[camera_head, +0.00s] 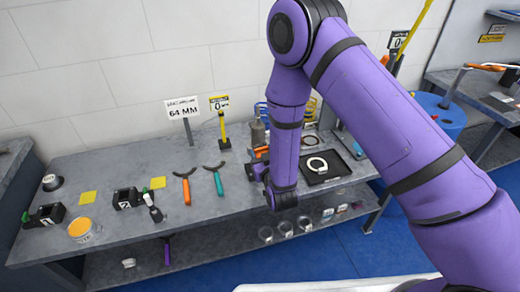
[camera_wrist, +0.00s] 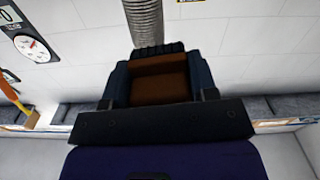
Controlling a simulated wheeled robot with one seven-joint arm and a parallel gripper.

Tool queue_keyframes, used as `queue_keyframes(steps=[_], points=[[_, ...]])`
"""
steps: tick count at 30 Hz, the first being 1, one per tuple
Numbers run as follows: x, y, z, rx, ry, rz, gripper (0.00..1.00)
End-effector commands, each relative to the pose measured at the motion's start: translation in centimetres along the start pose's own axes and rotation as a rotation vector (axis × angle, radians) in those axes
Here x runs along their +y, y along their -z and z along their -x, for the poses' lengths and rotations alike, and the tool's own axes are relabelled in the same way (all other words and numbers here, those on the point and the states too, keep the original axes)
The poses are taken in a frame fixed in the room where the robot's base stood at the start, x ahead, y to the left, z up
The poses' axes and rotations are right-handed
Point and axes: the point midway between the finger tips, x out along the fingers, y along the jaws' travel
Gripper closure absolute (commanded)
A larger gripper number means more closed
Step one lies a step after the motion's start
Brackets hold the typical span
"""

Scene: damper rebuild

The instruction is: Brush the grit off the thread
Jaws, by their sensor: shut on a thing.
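My gripper (camera_wrist: 160,88) is shut on a brush (camera_wrist: 158,90) with a brown-orange body. Its dark bristles (camera_wrist: 158,49) point away from my gripper. A grey ribbed, threaded rod (camera_wrist: 145,22) stands just past the bristles in the wrist view. The bristles overlap its lower end in the picture; I cannot tell if they touch. No separate grit can be made out on the thread. In the head view my gripper (camera_head: 258,168) is low over the bench, partly hidden by my purple arm. A grey cylindrical part (camera_head: 257,132) stands behind it.
The grey bench (camera_head: 110,225) carries orange-handled pliers (camera_head: 186,188), teal-handled pliers (camera_head: 217,182), an orange-filled tin (camera_head: 80,229) and a black tray (camera_head: 325,178) with a white ring. A "64 MM" sign (camera_head: 182,108) stands behind. Several glass jars sit on the lower shelf.

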Motion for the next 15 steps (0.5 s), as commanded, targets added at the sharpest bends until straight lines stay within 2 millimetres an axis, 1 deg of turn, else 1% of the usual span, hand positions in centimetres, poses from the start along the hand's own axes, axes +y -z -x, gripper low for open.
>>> queue_keyframes(steps=[11,15], points=[[-0.02,-0.02,0.23,-0.001,0.0,0.0,0.77],[-0.04,-0.05,0.86,-0.002,0.0,0.0,0.77]])
